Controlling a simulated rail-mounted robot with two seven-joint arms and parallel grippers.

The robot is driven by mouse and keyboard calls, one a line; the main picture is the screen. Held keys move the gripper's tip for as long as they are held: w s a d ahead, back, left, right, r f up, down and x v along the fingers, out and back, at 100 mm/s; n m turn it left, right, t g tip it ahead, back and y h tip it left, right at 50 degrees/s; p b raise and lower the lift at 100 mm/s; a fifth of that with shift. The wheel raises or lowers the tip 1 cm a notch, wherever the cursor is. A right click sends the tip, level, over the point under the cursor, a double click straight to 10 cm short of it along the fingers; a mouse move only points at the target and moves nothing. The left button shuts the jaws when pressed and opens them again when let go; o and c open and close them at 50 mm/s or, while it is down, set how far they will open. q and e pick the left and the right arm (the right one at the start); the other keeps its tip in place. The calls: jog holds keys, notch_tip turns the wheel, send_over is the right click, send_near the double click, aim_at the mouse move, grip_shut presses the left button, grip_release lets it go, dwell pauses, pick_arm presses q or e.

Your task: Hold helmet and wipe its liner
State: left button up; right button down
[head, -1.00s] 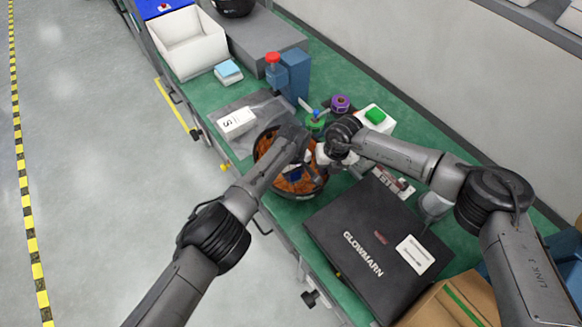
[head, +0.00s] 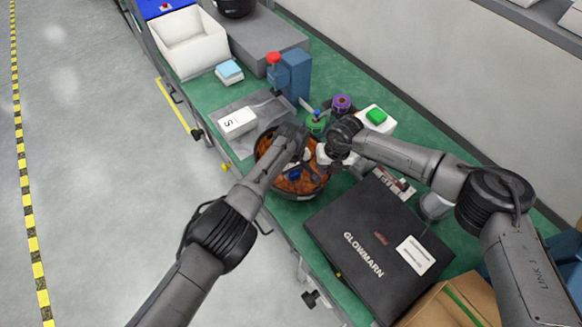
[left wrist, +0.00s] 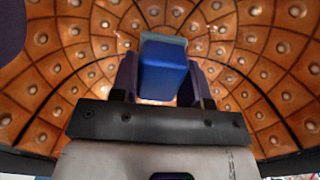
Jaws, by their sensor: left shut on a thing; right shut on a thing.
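The helmet (head: 265,182) lies opening-up on the green bench, its orange studded liner (head: 313,184) showing. The liner fills the background of the left wrist view (left wrist: 60,60). My left gripper (left wrist: 160,85) is shut on a blue block-like wiping pad (left wrist: 165,68), held inside the helmet over the liner. Whether the pad touches the liner cannot be told. My right gripper (head: 322,155) is at the helmet's right rim and shut, seemingly on that rim; its fingertips are small and partly hidden.
A black GLOWMARN case (head: 350,215) lies close to the right of the helmet. A grey tray with a white box (head: 238,122) is to the left. A blue stand (head: 292,72), a purple roll (head: 341,103) and a green-topped white box (head: 376,118) stand behind. A white bin (head: 188,45) is farther left.

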pick_arm(q)
jog(key=shift+s+d+f, duration=0.25)
jog(key=shift+s, duration=0.35)
jog(key=shift+w+a, duration=0.65)
jog(key=shift+w, duration=0.1)
jog(key=shift+c, duration=0.3)
jog(key=shift+d, duration=0.1)
jog(key=shift+s+d, duration=0.25)
jog(key=shift+s, duration=0.1)
jog(key=shift+s+d+r, duration=0.25)
jog(key=shift+s+d, duration=0.05)
jog(key=shift+s, duration=0.1)
jog(key=shift+a, duration=0.1)
jog(key=shift+w+a, duration=0.4)
jog(key=shift+w, duration=0.35)
